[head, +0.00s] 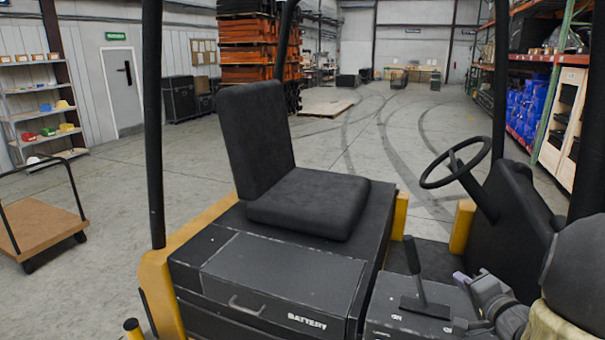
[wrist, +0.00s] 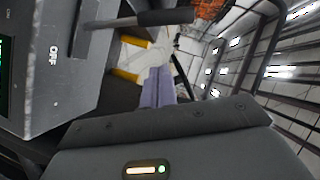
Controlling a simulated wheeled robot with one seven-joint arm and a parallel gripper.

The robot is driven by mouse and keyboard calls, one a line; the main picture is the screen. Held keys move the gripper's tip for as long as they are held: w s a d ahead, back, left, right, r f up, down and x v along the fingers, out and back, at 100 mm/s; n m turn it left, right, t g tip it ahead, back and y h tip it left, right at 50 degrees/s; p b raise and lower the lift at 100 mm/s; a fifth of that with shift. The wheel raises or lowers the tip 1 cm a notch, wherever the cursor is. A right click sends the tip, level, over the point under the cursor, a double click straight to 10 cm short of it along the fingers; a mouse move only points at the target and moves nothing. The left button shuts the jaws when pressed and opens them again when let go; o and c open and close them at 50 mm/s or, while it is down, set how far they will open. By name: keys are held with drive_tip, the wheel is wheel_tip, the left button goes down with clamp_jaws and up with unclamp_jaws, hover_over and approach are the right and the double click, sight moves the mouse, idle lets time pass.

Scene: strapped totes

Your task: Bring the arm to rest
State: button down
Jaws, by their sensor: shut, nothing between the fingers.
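My gripper (head: 459,276) is at the lower right of the head view, beside the forklift's black lever (head: 414,270) and apart from it as far as I can see. Its purple fingers (wrist: 159,86) are together in the wrist view, with nothing between them. My arm comes in from the lower right corner of the head view. In the wrist view a grey panel (wrist: 62,85) marked OFF is close on the left, and a dark lever grip (wrist: 166,18) crosses the top, just beyond the fingers.
The forklift has a black seat (head: 310,203), a battery cover (head: 280,276), a steering wheel (head: 455,163) and black posts (head: 153,120). A flat cart (head: 40,225) stands left. Shelving (head: 40,105) and a rack (head: 545,60) line the sides.

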drive_tip(key=w+a+f+n+g+h+b, duration=0.2)
drive_tip(key=a+f+n+g, duration=0.1)
drive_tip(key=a+f, duration=0.2)
drive_tip(key=s+a+f+n+g+y+b, duration=0.1)
drive_tip(key=s+a+f+n+g, duration=0.3)
drive_tip(key=a, duration=0.5)
drive_tip(key=s+a+f+n+g+b, duration=0.2)
drive_tip(key=s+a+f+n+g, duration=0.3)
drive_tip(key=s+a+f, duration=0.3)
drive_tip(key=shift+s+a+f+n+g+y, duration=0.15)
drive_tip(key=shift+s+a+n+g+y, duration=0.2)
drive_tip(key=shift+s+a, duration=0.55)
drive_tip(key=shift+s+d, duration=0.2)
drive_tip(key=shift+d, duration=0.1)
